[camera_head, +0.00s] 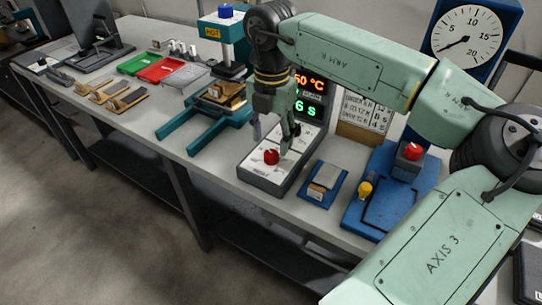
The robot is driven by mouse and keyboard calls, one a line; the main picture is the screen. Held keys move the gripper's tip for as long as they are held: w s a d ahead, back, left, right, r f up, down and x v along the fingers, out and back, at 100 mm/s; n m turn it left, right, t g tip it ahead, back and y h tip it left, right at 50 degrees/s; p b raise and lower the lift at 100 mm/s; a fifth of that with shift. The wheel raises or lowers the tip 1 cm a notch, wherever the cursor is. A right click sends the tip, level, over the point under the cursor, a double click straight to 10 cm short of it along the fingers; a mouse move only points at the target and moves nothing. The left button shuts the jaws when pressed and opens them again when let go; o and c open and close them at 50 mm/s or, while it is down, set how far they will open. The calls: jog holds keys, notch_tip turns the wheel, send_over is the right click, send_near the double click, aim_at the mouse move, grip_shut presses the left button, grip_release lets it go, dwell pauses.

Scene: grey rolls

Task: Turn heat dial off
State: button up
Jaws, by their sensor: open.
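The heat dial looks to be the red knob (271,157) on the sloped front of a grey control box (262,177) near the table's front edge. A digital display (308,97) behind it glows with orange "50 °C", its left part covered by my arm, and green "6 S". My gripper (274,138) is open and points down just above and behind the red knob. It appears apart from the knob, though the exact gap is hard to tell. The knob's pointer setting is too small to read.
A teal press (222,45) marked HOT stands left of the control box. A small blue block (323,185) and a blue fixture (390,195) with red and yellow knobs stand right. Green (138,63) and red (162,69) trays lie farther left. A round gauge (467,38) stands behind.

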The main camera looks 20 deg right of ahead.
aim_at(271, 153)
notch_tip(271, 153, down, 5)
jog(key=shift+r+b, duration=0.2)
jog(key=shift+b, duration=0.6)
jog(key=shift+c, duration=0.2)
jog(key=c, duration=1.1)
